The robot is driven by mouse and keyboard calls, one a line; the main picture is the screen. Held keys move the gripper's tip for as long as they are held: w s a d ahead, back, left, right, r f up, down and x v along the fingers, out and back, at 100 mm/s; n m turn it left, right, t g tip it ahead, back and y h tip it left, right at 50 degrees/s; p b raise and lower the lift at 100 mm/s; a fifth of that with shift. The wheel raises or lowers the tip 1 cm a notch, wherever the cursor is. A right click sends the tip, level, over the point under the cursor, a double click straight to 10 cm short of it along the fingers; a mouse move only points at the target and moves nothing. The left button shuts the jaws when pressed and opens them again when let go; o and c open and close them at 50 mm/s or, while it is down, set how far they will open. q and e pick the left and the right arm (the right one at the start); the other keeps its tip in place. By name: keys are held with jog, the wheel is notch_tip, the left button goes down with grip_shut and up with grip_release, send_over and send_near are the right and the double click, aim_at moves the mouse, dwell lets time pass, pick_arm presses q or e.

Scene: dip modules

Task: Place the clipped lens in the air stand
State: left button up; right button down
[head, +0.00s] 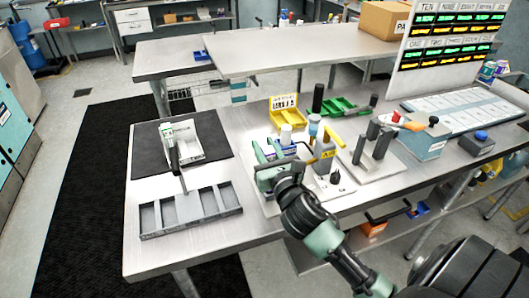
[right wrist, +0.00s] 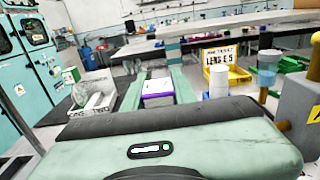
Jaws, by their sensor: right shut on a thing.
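My right gripper (head: 268,158) is over the left part of the pale base plate in the head view, its green fingers pointing away. In the right wrist view its two fingers (right wrist: 158,80) are shut on a small white block with a purple edge (right wrist: 158,92). I cannot tell whether this is the clipped lens; no lens shows clearly. A grey stand with a yellow label (head: 325,150), possibly the air stand, is just right of the gripper. The label is too small to read surely. My left gripper is not in view.
A white device (head: 183,142) stands on a black mat (head: 146,165) at left, behind a grey divided tray (head: 191,212). A yellow lens bin (head: 283,108), a green bin (head: 338,107), bottles and a grey post stand (head: 372,145) crowd behind and right. Bare tabletop lies around the tray.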

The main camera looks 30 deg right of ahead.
jog(key=shift+f, duration=0.6)
jog(key=shift+f, duration=0.2)
jog(key=c, duration=1.1)
grip_release()
jog(key=shift+c, duration=0.2)
jog(key=shift+r, duration=0.15)
jog(key=shift+s, duration=0.2)
jog(key=b+v, duration=0.2)
jog(key=v, duration=0.9)
jog(key=shift+s, duration=0.3)
